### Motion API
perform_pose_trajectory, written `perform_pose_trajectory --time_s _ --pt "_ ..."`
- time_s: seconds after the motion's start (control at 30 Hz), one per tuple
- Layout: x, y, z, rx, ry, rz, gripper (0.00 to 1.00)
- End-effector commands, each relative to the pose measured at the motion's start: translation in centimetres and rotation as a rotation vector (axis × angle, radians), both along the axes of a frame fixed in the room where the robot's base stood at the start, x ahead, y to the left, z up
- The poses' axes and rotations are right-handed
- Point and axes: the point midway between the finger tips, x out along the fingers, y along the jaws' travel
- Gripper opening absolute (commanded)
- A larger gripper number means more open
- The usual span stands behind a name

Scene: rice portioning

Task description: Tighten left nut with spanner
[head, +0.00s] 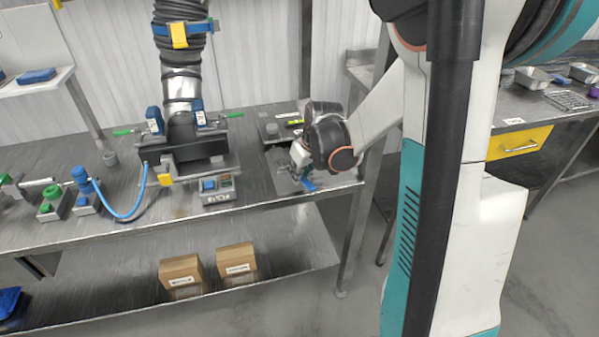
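My gripper (300,175) is at the right end of the metal workbench (250,190), low over a grey tray or mat. It is small and dark here, so its finger opening cannot be made out. A small blue piece (308,185) shows right at the fingertips; I cannot tell whether it is held or is part of a spanner. A black machine base (190,150) with a ribbed hose stands left of my gripper. It has a blue clamp with a green handle (123,132) on its left and another green handle (234,115) on its right. No nut can be made out clearly.
A control box (217,190) sits at the bench front. A blue hose (125,215) and green-and-blue fittings (52,203) lie at the left. Two cardboard boxes (181,276) stand on the lower shelf. A second bench with a yellow drawer (518,143) is at the right.

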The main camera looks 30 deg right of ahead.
Motion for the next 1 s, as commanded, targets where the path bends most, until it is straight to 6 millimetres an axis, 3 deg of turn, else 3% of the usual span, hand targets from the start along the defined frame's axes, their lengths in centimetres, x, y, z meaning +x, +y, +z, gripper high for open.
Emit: perform_pose_trajectory --time_s 0.43,1.0 --pt "0.0 0.1 0.0 0.000 0.000 -0.007 0.00" --pt "0.1 1.6 0.0 0.001 -0.001 -0.159 0.00"
